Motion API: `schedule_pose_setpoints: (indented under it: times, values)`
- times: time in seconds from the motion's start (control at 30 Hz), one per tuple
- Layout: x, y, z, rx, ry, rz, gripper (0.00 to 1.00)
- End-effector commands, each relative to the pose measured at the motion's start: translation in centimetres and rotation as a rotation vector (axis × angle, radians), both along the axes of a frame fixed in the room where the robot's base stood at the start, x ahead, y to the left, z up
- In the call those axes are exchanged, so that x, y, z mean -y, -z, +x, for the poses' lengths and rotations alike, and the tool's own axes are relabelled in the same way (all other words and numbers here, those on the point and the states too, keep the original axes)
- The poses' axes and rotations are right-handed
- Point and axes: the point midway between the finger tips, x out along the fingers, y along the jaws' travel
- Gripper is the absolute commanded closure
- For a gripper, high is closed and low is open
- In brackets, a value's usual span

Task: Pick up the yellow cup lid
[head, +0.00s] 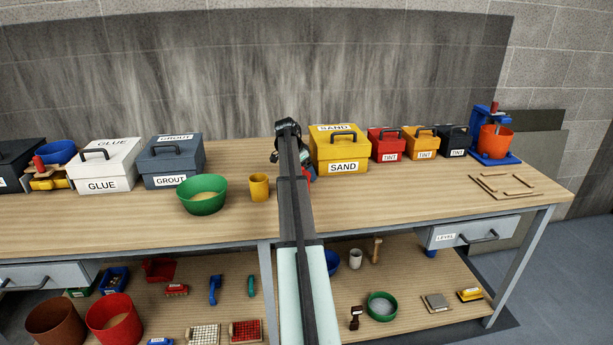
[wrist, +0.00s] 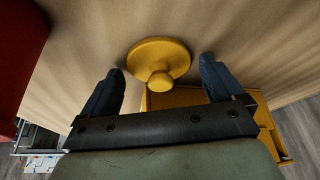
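The yellow cup lid (wrist: 150,52) is a round disc with a knob (wrist: 160,80) on it, seen in the wrist view against the wooden bench top. My gripper (wrist: 161,66) is open, with one dark finger on each side of the lid and a gap to both. The knob lies between the fingers and nothing is held. In the head view I cannot make out the lid, and my arm hides most of the gripper. A yellow cup (head: 259,188) stands on the bench, left of my arm.
A yellow SAND box (head: 340,152) stands just right of my arm. A green bowl (head: 202,195) is left of the cup, with the GROUT box (head: 171,160) behind it. Red, orange and black TINT boxes stand farther right. The bench front (head: 400,205) is clear.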

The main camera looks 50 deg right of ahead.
Motion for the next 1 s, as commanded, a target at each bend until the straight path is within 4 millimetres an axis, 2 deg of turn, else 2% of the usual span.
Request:
schedule_pose_setpoints:
  times: [0.07, 0.5, 0.77, 0.87, 1.0]
  values:
    - [0.0, 0.0, 0.0, 0.000, 0.000, 0.000, 0.13]
    - [0.0, 0.0, 0.0, 0.000, 0.000, 0.000, 0.54]
    - [0.0, -0.2, 0.0, 0.000, 0.000, 0.000, 0.54]
    - [0.0, -0.9, 0.0, 0.000, 0.001, 0.000, 0.54]
    - [0.1, -3.1, 0.1, 0.002, 0.001, -0.002, 0.55]
